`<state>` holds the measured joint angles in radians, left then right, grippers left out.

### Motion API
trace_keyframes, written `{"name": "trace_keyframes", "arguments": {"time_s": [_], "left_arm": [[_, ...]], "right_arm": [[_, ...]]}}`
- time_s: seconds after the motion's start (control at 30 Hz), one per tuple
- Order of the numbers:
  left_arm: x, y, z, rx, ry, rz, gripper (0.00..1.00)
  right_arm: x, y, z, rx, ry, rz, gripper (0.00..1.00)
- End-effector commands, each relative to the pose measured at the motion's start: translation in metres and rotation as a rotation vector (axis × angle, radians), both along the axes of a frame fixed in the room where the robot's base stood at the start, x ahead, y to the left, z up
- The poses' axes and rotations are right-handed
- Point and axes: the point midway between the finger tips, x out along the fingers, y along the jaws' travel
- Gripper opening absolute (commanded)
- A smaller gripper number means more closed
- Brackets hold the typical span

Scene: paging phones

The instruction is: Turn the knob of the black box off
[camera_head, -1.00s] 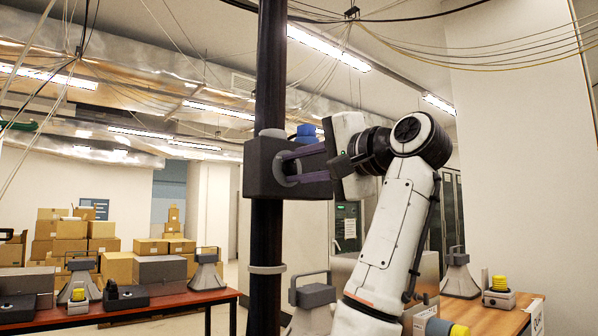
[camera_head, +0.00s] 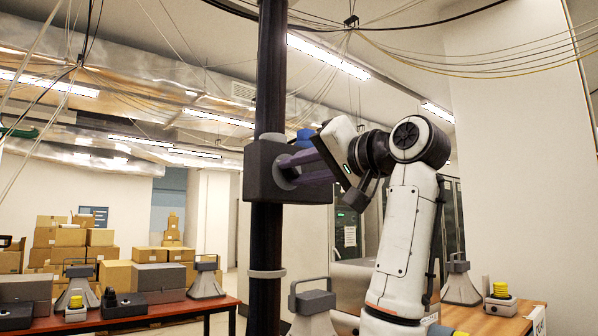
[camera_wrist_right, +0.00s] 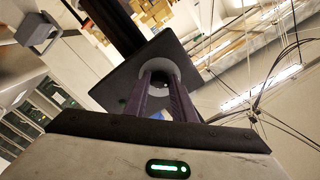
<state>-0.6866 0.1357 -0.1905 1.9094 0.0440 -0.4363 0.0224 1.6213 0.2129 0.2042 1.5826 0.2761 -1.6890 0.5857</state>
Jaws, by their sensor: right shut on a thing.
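The black box (camera_head: 262,172) is fixed to a dark vertical pole (camera_head: 268,85) in the middle of the head view. A round grey knob (camera_head: 283,172) is on its face, partly hidden by my fingers. My right gripper (camera_head: 292,169) reaches in from the right and is shut on the knob, with its wrist tilted. In the right wrist view the two purple fingers of my right gripper (camera_wrist_right: 165,88) reach the knob (camera_wrist_right: 186,74) on the box (camera_wrist_right: 139,79). A blue part (camera_head: 305,136) shows at the top of the box. My left gripper is not in view.
A reddish table (camera_head: 160,309) at the lower left bears grey and black devices. A wooden table (camera_head: 462,316) at the lower right bears a device with a yellow button (camera_head: 501,290). Cardboard boxes (camera_head: 68,238) are stacked at the back left. Cables hang overhead.

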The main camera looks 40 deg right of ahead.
Motion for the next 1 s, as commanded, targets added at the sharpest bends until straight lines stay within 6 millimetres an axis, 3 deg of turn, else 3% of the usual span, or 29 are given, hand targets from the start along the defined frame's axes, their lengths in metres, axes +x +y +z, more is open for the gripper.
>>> {"name": "trace_keyframes", "arguments": {"time_s": [0.37,0.4,0.5,0.83,1.0], "left_arm": [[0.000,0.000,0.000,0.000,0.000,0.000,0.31],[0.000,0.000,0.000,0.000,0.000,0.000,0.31],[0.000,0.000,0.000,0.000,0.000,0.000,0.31],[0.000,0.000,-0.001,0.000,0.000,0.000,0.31],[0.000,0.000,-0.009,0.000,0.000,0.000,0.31]], "right_arm": [[0.001,0.000,-0.002,-0.008,0.005,0.001,0.01],[0.001,0.000,-0.002,-0.008,0.005,0.001,0.25],[0.000,0.000,-0.002,-0.007,0.004,0.001,0.42],[-0.002,0.000,-0.001,-0.006,0.001,0.000,0.42],[-0.023,-0.002,-0.001,-0.006,-0.004,-0.002,0.42]]}}
